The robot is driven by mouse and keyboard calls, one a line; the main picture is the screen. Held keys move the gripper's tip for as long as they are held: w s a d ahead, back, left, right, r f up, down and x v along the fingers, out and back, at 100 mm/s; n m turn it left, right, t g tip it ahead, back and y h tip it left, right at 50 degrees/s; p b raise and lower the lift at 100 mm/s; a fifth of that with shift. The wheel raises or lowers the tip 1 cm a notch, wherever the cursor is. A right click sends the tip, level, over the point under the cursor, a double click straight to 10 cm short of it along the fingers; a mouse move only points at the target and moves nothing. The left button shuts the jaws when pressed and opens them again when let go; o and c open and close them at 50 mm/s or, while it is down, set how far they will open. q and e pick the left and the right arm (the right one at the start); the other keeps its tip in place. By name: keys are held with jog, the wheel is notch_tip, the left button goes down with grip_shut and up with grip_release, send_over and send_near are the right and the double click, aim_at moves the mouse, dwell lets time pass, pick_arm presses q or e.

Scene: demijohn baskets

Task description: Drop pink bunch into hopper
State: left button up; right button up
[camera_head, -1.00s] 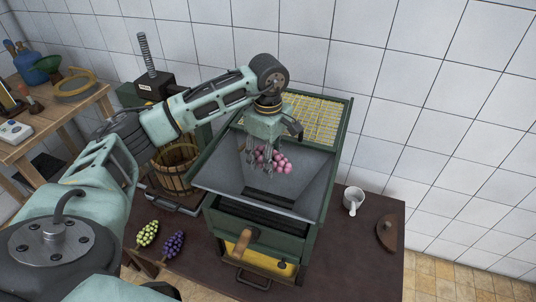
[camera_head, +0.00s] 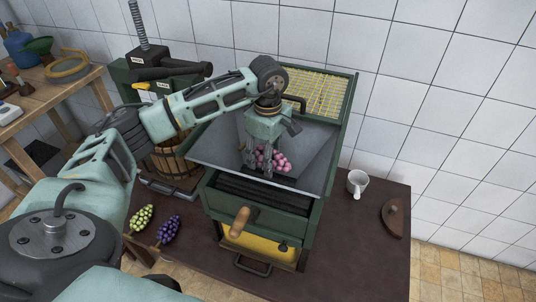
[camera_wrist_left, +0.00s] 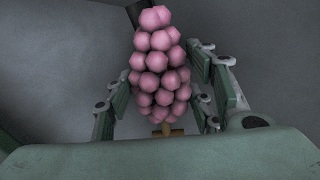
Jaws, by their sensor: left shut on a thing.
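The pink bunch (camera_head: 283,161) is a cluster of round pink grapes with a short brown stem, clearest in the left wrist view (camera_wrist_left: 159,65). My left gripper (camera_head: 264,165) is shut on it, with fingers on both sides of the bunch near its stem end. The hopper (camera_head: 219,146) is a grey metal funnel on top of a green machine. The gripper and bunch are inside the hopper's outline, low over its dark bottom opening. I cannot tell whether the bunch touches the hopper. My right gripper is not in view.
A green bunch (camera_head: 141,217) and a purple bunch (camera_head: 168,230) lie on the dark table (camera_head: 345,262) left of the machine. A wooden basket press (camera_head: 172,163) stands behind them. A white mug (camera_head: 357,181) and a brown half-round lid (camera_head: 394,218) are at the right.

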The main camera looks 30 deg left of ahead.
pick_arm(q)
jog(key=o, duration=1.4)
jog(key=shift+r, duration=0.1)
notch_tip(320, 180, up, 12)
dwell(0.3)
